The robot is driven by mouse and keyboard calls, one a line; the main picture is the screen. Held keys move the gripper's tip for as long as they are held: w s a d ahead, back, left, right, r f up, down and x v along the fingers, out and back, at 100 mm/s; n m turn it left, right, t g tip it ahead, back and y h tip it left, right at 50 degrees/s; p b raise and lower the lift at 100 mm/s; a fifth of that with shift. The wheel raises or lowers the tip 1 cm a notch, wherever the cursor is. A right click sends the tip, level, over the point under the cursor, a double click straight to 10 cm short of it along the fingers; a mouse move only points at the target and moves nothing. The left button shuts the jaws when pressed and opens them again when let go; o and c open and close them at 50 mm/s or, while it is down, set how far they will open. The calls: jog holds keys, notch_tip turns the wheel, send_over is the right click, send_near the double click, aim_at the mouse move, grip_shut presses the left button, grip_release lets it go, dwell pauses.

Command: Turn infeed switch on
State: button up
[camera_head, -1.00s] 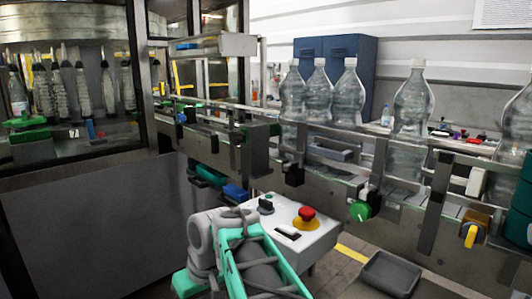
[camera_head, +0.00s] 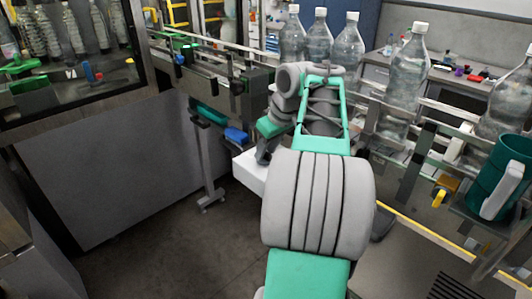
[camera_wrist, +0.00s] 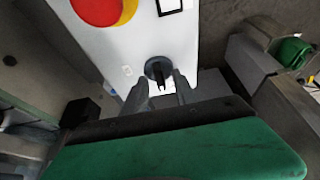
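The white control box (camera_head: 250,174) stands below the conveyor in the head view, mostly hidden behind my arm. In the wrist view its white face (camera_wrist: 110,45) carries a dark round rotary switch (camera_wrist: 158,68) with a narrow handle. My gripper (camera_wrist: 161,88) is open, with one finger on each side of the switch handle and white panel showing between them. I cannot tell whether either finger touches the handle. In the head view my gripper (camera_head: 262,152) is small and partly hidden, down at the box.
A red button on a yellow base (camera_wrist: 103,8) and a black-framed label (camera_wrist: 172,5) are close to the switch. The conveyor rail (camera_head: 205,72) runs behind the box with large clear bottles (camera_head: 404,80). A green mug-like container (camera_head: 497,175) is at right. Floor at lower left is clear.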

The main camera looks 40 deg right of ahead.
grip_shut()
dwell(0.4)
